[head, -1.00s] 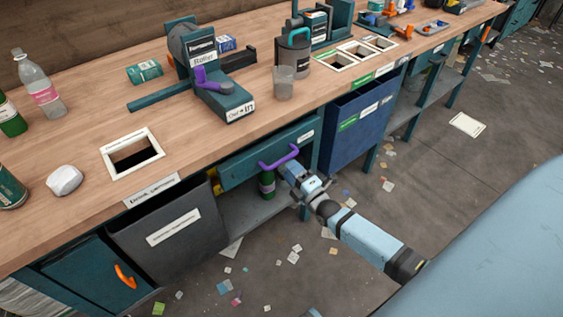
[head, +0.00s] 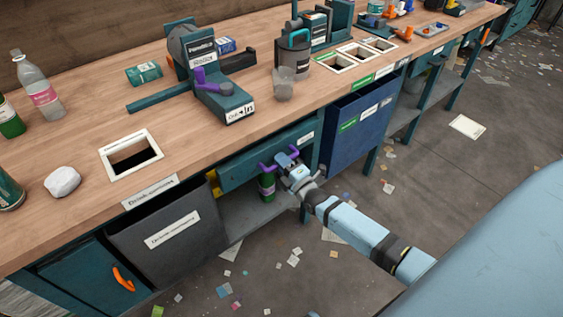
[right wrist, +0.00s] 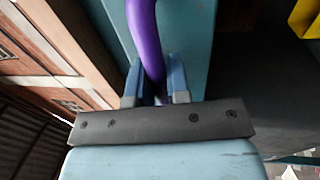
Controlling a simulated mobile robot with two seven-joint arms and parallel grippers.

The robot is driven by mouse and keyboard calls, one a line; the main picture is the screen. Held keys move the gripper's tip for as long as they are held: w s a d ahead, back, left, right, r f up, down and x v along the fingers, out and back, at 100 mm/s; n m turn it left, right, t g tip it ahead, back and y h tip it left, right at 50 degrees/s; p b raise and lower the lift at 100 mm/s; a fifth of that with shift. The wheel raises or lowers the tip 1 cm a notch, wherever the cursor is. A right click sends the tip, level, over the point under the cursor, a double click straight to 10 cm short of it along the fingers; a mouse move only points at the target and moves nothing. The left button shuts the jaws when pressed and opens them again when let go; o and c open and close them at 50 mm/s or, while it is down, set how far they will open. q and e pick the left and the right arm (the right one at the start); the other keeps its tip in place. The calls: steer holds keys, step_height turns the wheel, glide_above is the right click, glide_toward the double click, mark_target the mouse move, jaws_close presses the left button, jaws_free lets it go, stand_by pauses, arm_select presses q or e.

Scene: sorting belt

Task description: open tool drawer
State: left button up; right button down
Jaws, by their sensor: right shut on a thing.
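The tool drawer (head: 240,170) is a teal drawer under the wooden bench top, and its front (right wrist: 190,35) fills the upper middle of the right wrist view. It looks shut, flush under the bench. Its purple handle (head: 266,167) also shows in the right wrist view (right wrist: 146,45). My right gripper (head: 287,162) is at the handle, and in the right wrist view its two fingers (right wrist: 160,85) are on either side of the purple bar, shut on it. The gripper hides part of the handle in the head view. My left gripper is not in view.
A green bottle (head: 267,186) stands on the shelf below the drawer. A grey bin (head: 160,225) hangs to the left and a blue bin (head: 355,125) to the right. The floor (head: 440,180) in front is open, with scattered paper scraps.

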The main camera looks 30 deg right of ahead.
arm_select(q)
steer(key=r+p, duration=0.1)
steer(key=p, duration=0.2)
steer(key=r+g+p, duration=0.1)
steer(key=p, duration=0.3)
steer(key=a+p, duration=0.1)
steer(key=p, duration=0.2)
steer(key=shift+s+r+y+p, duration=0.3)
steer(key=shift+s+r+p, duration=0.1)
arm_select(e)
steer(key=r+v, duration=0.2)
steer(key=v, duration=1)
steer(key=s+r+v, duration=0.1)
steer(key=r+v, duration=0.1)
steer(key=v, duration=1)
steer(key=shift+s+d+r, duration=0.2)
steer(key=shift+s+r, duration=0.15)
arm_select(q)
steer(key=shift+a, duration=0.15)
arm_select(e)
steer(key=c, duration=1.1)
jaws_free()
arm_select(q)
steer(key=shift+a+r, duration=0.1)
